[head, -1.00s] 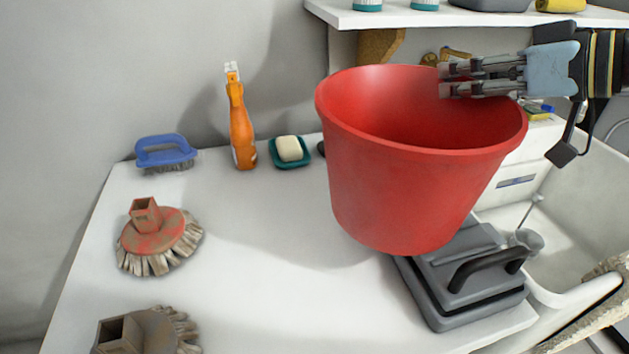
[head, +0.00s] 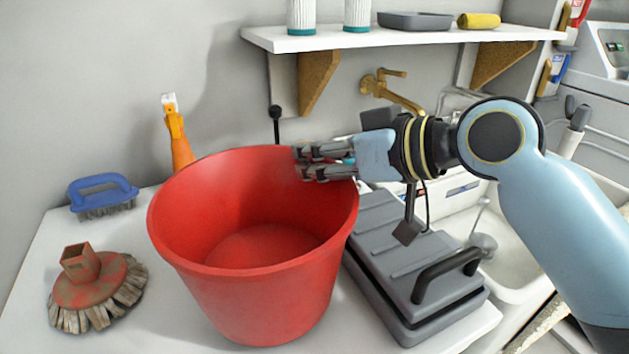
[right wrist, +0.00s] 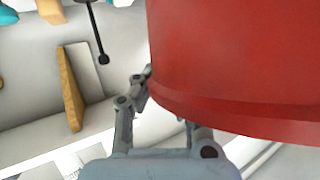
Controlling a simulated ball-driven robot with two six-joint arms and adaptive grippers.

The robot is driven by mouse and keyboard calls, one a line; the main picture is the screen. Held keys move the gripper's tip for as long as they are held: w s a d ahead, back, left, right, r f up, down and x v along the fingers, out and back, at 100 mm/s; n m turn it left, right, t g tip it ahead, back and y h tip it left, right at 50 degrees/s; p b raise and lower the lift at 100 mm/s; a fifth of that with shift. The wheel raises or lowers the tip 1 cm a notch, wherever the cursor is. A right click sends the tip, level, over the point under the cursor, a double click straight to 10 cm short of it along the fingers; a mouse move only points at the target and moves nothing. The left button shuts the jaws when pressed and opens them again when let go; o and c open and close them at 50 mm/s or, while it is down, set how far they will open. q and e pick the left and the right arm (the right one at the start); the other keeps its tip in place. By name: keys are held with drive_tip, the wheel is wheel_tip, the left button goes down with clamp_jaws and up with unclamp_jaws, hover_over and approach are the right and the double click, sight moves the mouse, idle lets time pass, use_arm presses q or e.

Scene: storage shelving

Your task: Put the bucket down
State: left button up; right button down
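The red bucket (head: 245,300) is upright over the white counter (head: 165,325), its open top facing up and empty inside. Its base is low, at or just above the counter; I cannot tell if it touches. My right gripper (head: 302,163) is at the bucket's far right rim, its fingers on the rim. In the right wrist view, the bucket wall (right wrist: 235,60) fills the right side, with one finger of the gripper (right wrist: 168,95) outside it and the other partly hidden behind it. My left gripper is not in view.
A grey lidded case (head: 400,260) with a black handle stands close right of the bucket. A red-brown scrub brush (head: 95,290), a blue brush (head: 103,195) and an orange spray bottle (head: 180,145) are left and behind. A shelf (head: 400,36) hangs above; a sink (head: 515,265) lies right.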

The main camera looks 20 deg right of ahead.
wheel_tip(320, 180, down, 4)
drive_tip(key=shift+r+b, duration=0.2)
drive_tip(key=shift+b, duration=0.2)
drive_tip(key=shift+r, duration=0.1)
drive_tip(key=c, duration=2)
unclamp_jaws()
drive_tip(key=shift+f, duration=0.2)
drive_tip(key=o, duration=0.5)
drive_tip(key=p, duration=0.4)
approach(315, 182)
drive_tip(key=d, duration=0.1)
drive_tip(key=shift+s+d+r, duration=0.2)
drive_tip(key=shift+s, duration=0.05)
